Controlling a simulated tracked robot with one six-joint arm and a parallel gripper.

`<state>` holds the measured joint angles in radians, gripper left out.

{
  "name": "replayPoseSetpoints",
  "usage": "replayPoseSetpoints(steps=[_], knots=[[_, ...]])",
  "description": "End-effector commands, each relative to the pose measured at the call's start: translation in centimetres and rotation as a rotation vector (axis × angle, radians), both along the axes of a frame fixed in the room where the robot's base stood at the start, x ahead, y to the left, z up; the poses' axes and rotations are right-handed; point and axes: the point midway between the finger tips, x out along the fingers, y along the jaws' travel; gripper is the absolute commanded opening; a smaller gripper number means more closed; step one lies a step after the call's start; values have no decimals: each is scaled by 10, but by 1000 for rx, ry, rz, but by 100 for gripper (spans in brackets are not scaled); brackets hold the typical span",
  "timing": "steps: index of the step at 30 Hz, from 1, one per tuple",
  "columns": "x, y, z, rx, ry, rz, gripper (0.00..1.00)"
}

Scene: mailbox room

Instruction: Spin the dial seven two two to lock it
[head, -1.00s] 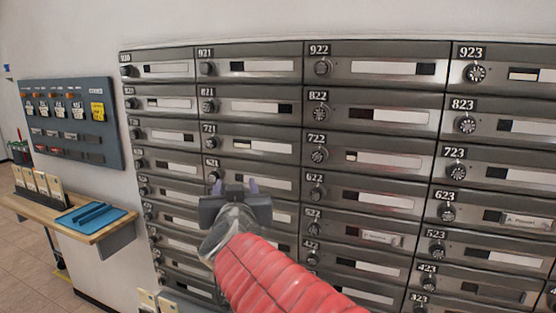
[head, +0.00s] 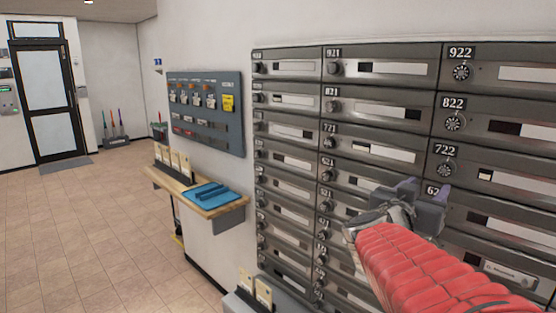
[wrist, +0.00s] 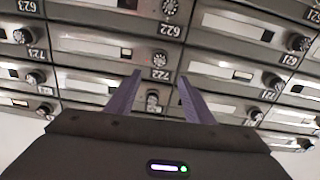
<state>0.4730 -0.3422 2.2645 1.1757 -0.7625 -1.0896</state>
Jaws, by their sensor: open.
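The door labelled 722 (head: 500,180) is in the grey mailbox bank at the right of the head view. Its round dark dial (head: 443,171) sits just below the number. The upside-down wrist view also shows the 722 dial (wrist: 159,59), ahead of the fingertips. My gripper (head: 425,188) is open and empty, with two purple fingers; in the head view it appears below the 722 dial and overlaps the 622 label. In the wrist view another dial (wrist: 153,98) shows between the fingers (wrist: 159,77). I see no contact with any dial.
A wooden shelf (head: 228,209) with a blue tray (head: 207,194) juts from the wall left of the mailboxes, below a grey key panel (head: 205,112). Open tiled floor (head: 90,225) stretches left to a glass door (head: 52,100).

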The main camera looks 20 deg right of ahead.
Motion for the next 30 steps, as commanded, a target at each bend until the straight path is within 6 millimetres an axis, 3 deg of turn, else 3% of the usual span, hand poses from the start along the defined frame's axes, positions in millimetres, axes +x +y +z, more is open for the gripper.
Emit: replayPoseSetpoints(steps=[30], knots=[[47, -110, -1, 0, 2, 1, 48]])
